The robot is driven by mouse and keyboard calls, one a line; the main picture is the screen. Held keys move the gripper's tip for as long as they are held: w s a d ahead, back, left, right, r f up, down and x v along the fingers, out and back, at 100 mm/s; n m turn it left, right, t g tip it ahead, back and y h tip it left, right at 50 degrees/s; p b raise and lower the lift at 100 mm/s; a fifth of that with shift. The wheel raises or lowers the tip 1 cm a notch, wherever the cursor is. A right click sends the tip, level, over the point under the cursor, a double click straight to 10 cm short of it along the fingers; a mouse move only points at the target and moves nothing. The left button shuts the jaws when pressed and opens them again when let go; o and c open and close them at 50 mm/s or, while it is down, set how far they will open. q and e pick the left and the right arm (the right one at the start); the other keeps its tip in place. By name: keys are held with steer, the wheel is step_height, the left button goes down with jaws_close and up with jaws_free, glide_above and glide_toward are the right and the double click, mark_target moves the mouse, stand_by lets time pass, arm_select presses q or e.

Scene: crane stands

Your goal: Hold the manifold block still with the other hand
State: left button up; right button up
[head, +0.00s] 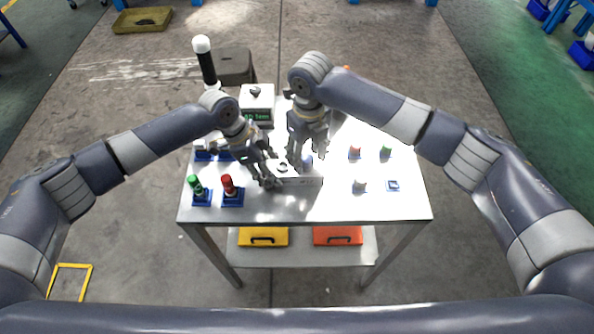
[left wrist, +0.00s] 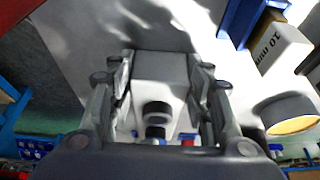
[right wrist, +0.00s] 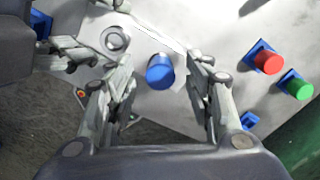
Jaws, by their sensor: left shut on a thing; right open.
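The manifold block (head: 310,182) is a grey block lying near the middle of the table. My left gripper (head: 268,170) is shut on the block's left end. In the left wrist view the block (left wrist: 160,68) fills the space between the fingers, with a dark-topped round fitting (left wrist: 156,110) on it. My right gripper (head: 306,150) is open above the block's right part. In the right wrist view a blue cap (right wrist: 160,72) stands between its spread fingers, and a round ring-like port (right wrist: 115,40) shows beside it. The fingers hide much of the block in the head view.
Green (head: 195,185) and red (head: 229,186) capped pieces stand in blue holders at the front left. Smaller red (head: 355,151), green (head: 386,151) and white (head: 360,185) pieces stand at the right. A labelled white box (head: 257,105) is behind. The front table edge is clear.

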steer(key=shift+f, duration=0.1)
steer(key=shift+c, duration=0.9)
steer(key=m, duration=2.2)
steer(key=shift+m, duration=0.4)
steer(key=m, duration=0.4)
steer(key=shift+s+m, duration=0.1)
steer(key=shift+m, duration=0.3)
steer(key=m, duration=0.3)
